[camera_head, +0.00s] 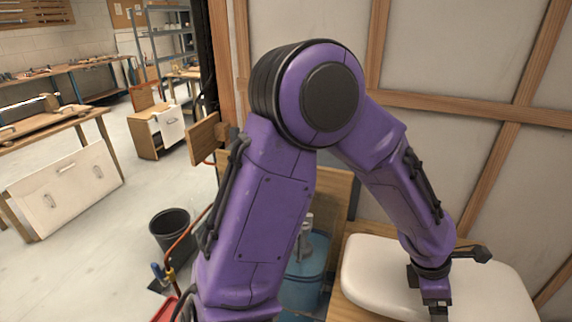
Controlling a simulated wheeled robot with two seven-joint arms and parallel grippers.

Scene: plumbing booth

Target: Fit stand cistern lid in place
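A white slab with rounded corners (375,268), which looks like the cistern lid, lies on a pale wooden surface (343,308) at the lower right. Its front part runs out of the frame. My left gripper (438,312) points down over the slab. Its fingertips are at or below the bottom edge, so I cannot tell whether it is open or touches the slab. A dark lever-like part (475,254) shows beside the wrist. A blue round tank (306,272) with a grey fitting (305,238) stands partly hidden behind my arm. My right gripper is not in view.
A wood-framed wall (455,105) stands close behind the slab. A dark bucket (170,230) and a red container (166,309) with tools are on the floor at left. Workbenches (45,128) and a metal shelf (160,45) stand farther back, with open floor between.

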